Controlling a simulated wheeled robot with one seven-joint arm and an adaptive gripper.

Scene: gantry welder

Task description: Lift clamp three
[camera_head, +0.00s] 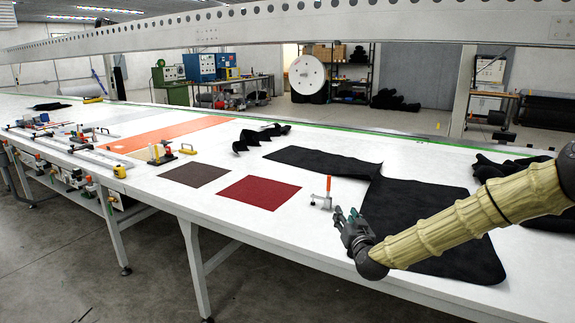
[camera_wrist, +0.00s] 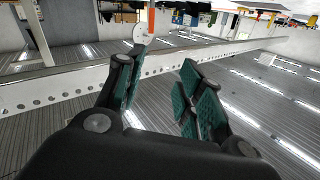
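A small toggle clamp (camera_head: 328,195) with an upright orange handle stands on the white table, just left of my gripper. No number shows on it, so I cannot tell whether it is clamp three. My gripper (camera_head: 346,214) is low over the table near its front edge, beside the clamp and apart from it. In the wrist view my gripper (camera_wrist: 158,88) has its two teal-padded fingers spread, with nothing between them. An orange upright piece at the top of the wrist view may be the clamp's handle; I cannot tell.
Black fabric (camera_head: 415,215) lies under and behind my arm. A red sheet (camera_head: 260,191) and a brown sheet (camera_head: 195,173) lie flat left of the clamp. Several other clamps and rails (camera_head: 85,150) are at the table's left. A perforated gantry beam (camera_head: 300,22) spans overhead.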

